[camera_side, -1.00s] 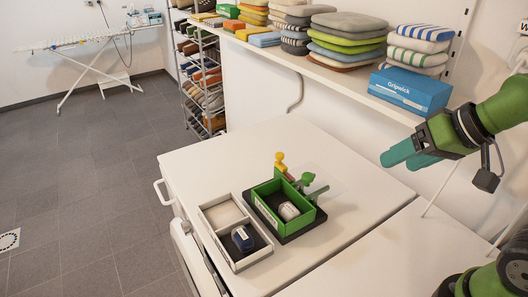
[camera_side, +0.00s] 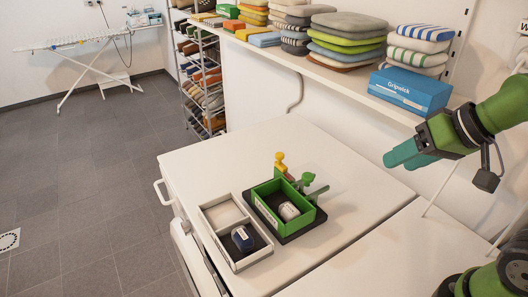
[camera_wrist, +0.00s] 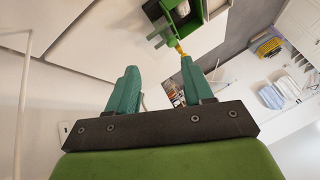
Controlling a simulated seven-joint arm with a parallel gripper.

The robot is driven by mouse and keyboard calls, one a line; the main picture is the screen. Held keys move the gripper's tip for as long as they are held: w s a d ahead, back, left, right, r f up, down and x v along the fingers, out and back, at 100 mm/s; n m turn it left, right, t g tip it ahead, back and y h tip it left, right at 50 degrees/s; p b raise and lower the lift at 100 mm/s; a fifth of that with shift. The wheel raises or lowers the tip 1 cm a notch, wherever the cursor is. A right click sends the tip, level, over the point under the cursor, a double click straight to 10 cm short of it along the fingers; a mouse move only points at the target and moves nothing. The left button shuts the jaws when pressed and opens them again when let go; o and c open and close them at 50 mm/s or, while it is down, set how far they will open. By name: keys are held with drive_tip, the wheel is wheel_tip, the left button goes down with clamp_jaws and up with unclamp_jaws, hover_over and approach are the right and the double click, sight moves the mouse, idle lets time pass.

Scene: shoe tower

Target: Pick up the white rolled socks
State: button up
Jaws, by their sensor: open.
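The white rolled socks (camera_side: 289,211) lie inside a green box (camera_side: 262,213) on the white counter in the side view. In the wrist view the green box (camera_wrist: 200,14) shows at the top edge, with a whitish shape, likely the socks (camera_wrist: 168,5), partly cut off. My gripper (camera_side: 392,161) is up at the right in the side view, well above and apart from the box. In the wrist view its two teal fingers (camera_wrist: 158,78) are spread, with nothing between them.
Yellow (camera_side: 280,161) and green (camera_side: 307,179) upright pieces stand behind the box. A shelf with folded textiles and a blue carton (camera_side: 410,91) runs behind. The counter's right side is clear.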

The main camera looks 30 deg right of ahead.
drive_tip(key=n+g+h, duration=0.2)
drive_tip(key=n+g, duration=0.2)
drive_tip(key=g, duration=0.3)
hover_over(290, 209)
wheel_tip(290, 209, down, 5)
wheel_tip(290, 209, down, 17)
drive_tip(key=shift+r, duration=0.1)
drive_tip(key=shift+c, duration=0.5)
